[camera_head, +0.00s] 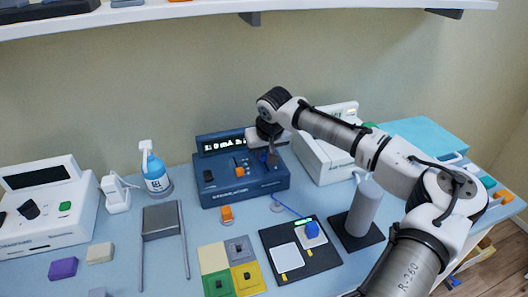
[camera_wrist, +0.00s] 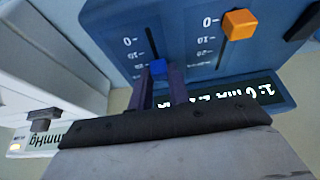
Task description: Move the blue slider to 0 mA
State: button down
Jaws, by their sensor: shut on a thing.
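The dark blue stimulator unit (camera_head: 225,190) stands at the back middle of the table, its lit display at the rear. In the wrist view, the unit (camera_wrist: 185,15) shows two slots with printed scales. The blue slider (camera_wrist: 158,68) sits in the left slot, near the display end, away from the 0 mark. My gripper (camera_wrist: 162,82) is shut on it, with a purple finger on each side. In the head view, my gripper (camera_head: 268,157) is at the unit's right part and hides the blue slider. The orange slider (camera_wrist: 239,24) is beside the 0 of its own scale.
A white device (camera_head: 325,158) stands close at the right of the unit. A blue-and-white bottle (camera_head: 155,173) and another white device (camera_head: 45,215) stand to the left. An orange block (camera_head: 227,213), coloured pads (camera_head: 213,258) and a black board (camera_head: 282,240) lie in front.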

aim_at(267, 168)
jog(key=shift+s+d+f, duration=0.1)
jog(key=shift+s, duration=0.3)
jog(key=s, duration=0.1)
jog(key=s+d, duration=0.1)
jog(key=s, duration=0.1)
jog(key=shift+s, duration=0.2)
jog(key=c, duration=1.3)
grip_release()
jog(key=shift+s+d, duration=0.1)
jog(key=shift+c, duration=0.2)
jog(key=shift+r, duration=0.2)
